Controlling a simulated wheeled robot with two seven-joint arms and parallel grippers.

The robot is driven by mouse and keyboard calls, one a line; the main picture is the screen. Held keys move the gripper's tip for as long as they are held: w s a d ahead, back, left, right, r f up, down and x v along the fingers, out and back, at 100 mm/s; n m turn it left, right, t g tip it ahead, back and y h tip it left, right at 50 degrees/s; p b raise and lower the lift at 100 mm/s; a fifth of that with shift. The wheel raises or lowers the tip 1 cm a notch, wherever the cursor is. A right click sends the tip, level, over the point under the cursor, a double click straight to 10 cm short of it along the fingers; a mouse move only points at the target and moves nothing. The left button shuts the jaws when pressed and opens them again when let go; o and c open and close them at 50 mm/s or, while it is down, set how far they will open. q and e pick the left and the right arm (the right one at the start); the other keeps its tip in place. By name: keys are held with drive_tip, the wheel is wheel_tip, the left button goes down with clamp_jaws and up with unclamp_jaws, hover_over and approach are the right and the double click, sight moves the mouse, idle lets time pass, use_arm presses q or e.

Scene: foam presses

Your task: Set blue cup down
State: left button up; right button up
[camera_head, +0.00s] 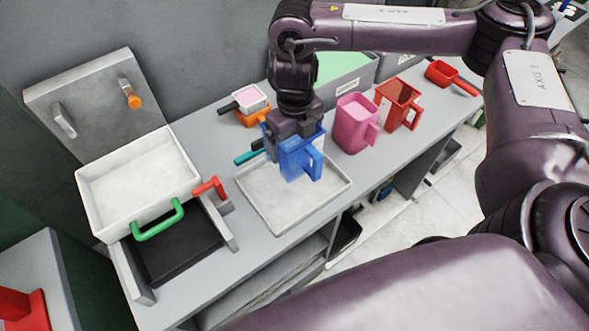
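The blue cup (299,160) is upright, with its handle facing right, over the shallow white tray (264,205) on the bench. I cannot tell whether its base touches the tray. My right gripper (289,130) reaches down from above, and its fingers are at the cup's upper part, apparently shut on it. The gripper hides part of the rim and the far side of the cup. My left gripper is not in view.
A pink jug (352,125) and a red jug (395,102) stand close to the right of the cup. A small red scoop (441,73) lies further right. A white press box (135,185) with a green handle (158,221) stands on the left. Green-filled bin (340,68) is behind.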

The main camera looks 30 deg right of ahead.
wheel_tip(320, 180, down, 7)
drive_tip(key=shift+w+f+b, duration=0.1)
drive_tip(key=shift+b, duration=0.45)
wheel_tip(320, 180, down, 3)
drive_tip(key=shift+r+b, duration=0.1)
drive_tip(key=shift+b, duration=0.35)
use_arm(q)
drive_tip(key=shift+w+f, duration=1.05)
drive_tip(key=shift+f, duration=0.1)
use_arm(e)
drive_tip(key=shift+f, duration=0.35)
drive_tip(key=shift+f, duration=0.1)
drive_tip(key=o, duration=0.7)
drive_tip(key=shift+o, duration=0.2)
drive_tip(key=shift+r, duration=0.45)
wheel_tip(320, 180, up, 11)
drive_tip(key=shift+r+p, duration=0.2)
drive_tip(key=shift+p, duration=0.85)
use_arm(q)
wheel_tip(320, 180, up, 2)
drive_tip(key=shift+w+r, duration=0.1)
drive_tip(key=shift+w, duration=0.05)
use_arm(e)
drive_tip(key=shift+f, duration=0.1)
